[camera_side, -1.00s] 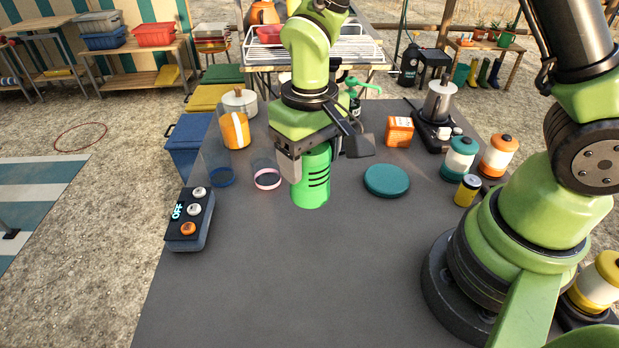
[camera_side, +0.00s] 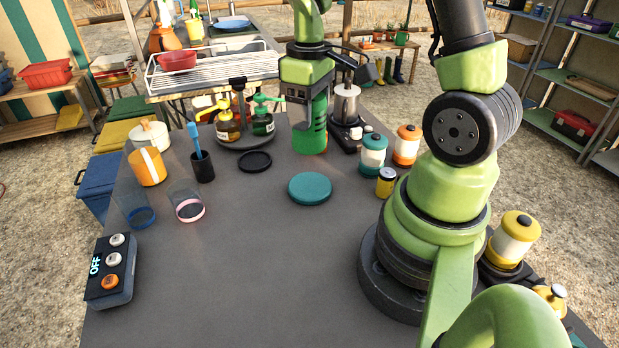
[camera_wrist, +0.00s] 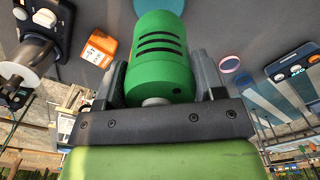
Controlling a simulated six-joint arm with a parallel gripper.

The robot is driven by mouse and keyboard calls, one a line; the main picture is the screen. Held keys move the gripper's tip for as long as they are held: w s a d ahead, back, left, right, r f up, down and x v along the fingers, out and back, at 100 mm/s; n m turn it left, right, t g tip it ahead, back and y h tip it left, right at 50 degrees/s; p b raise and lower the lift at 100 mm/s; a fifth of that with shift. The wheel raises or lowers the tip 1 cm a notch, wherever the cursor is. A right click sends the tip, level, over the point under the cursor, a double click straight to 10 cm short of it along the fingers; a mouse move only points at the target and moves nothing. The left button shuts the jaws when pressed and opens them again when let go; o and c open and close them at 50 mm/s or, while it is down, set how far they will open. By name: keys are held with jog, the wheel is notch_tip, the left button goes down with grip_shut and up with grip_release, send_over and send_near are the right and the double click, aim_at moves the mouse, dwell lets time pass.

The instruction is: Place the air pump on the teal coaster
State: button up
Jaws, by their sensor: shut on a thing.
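The air pump (camera_side: 314,135) is a green cylinder with dark slots. My gripper (camera_side: 305,112) is shut on it and holds it upright; the wrist view shows the pump (camera_wrist: 162,50) between both fingers of my gripper (camera_wrist: 160,78). The teal coaster (camera_side: 310,188) is a flat round disc lying on the grey table. The pump is apart from it, behind it in the side view. In the wrist view the coaster (camera_wrist: 213,5) shows partly at the top edge. I cannot tell the pump's height above the table.
An orange box (camera_wrist: 98,44) shows in the wrist view.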

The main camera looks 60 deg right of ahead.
notch_tip(320, 180, down, 10)
jog(key=shift+r, duration=0.25)
dwell(0.3)
jog(key=o, duration=1.1)
jog(key=shift+f, duration=0.15)
